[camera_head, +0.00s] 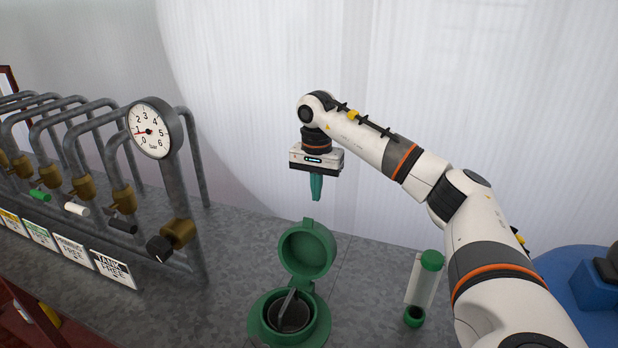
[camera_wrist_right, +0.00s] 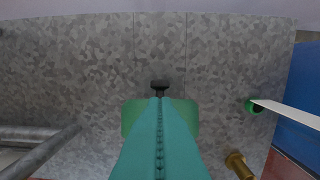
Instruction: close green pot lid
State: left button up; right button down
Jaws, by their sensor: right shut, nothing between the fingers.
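The green pot (camera_head: 257,325) stands on the grey bench in the head view, with a grey tool or spoon-like piece in its dark opening. Its round green lid (camera_head: 306,250) is hinged at the pot's far side and stands open, roughly upright. My right gripper (camera_head: 316,196) has its teal fingers shut and empty, pointing down above and behind the lid, apart from it. In the right wrist view the shut fingers (camera_wrist_right: 160,105) cover the middle. A green shape shows on both sides behind them; I cannot tell for certain that it is the lid. My left gripper is not in view.
Grey pipes with a round gauge (camera_head: 150,130) and brass valves (camera_head: 178,233) stand at the left. A pale tube with a green cap (camera_head: 432,260) stands right of the pot. A blue object (camera_head: 580,290) is at far right. The bench (camera_head: 235,235) behind the pot is clear.

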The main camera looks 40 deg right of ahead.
notch_tip(320, 180, down, 4)
jog(key=shift+r+p, duration=0.1)
jog(key=shift+p, duration=0.2)
jog(key=shift+a+f+p, duration=0.25)
jog(key=shift+a+p, duration=0.05)
jog(key=shift+p, duration=0.1)
jog(key=shift+s+a+r+p, duration=0.2)
jog(key=shift+s+a, duration=0.1)
jog(key=shift+a, duration=0.15)
jog(key=shift+s+a+r+p, duration=0.1)
jog(key=shift+s+a+p, duration=0.15)
jog(key=shift+a, duration=0.2)
jog(key=shift+s+a+r, duration=0.15)
jog(key=shift+s+a, duration=0.1)
jog(key=shift+a, duration=0.25)
